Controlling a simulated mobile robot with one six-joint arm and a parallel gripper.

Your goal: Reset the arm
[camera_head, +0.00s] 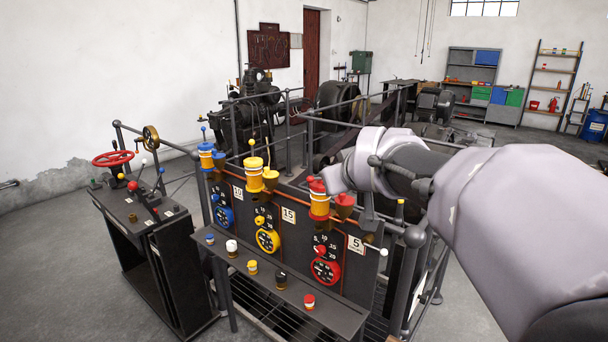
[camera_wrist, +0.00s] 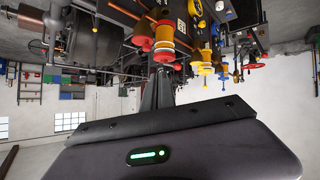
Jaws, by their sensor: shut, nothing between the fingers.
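My arm (camera_head: 500,215) reaches in from the right in the head view, its wrist end beside the red-topped oiler (camera_head: 319,200) on the dark panel. My gripper (camera_wrist: 158,78) shows in the wrist view with its dark fingers together and empty. The fingers point towards the panel machinery, which appears upside down there. The red and yellow oiler (camera_wrist: 165,35) appears just beyond the fingertips; I cannot tell the exact gap. In the head view the fingertips cannot be made out clearly.
The panel carries blue, yellow and red dials (camera_head: 326,270). A shelf (camera_head: 290,298) in front holds several small caps. A control desk with a red handwheel (camera_head: 113,158) stands left. Metal railings (camera_head: 407,270) stand close under my arm. Open floor lies at the lower left.

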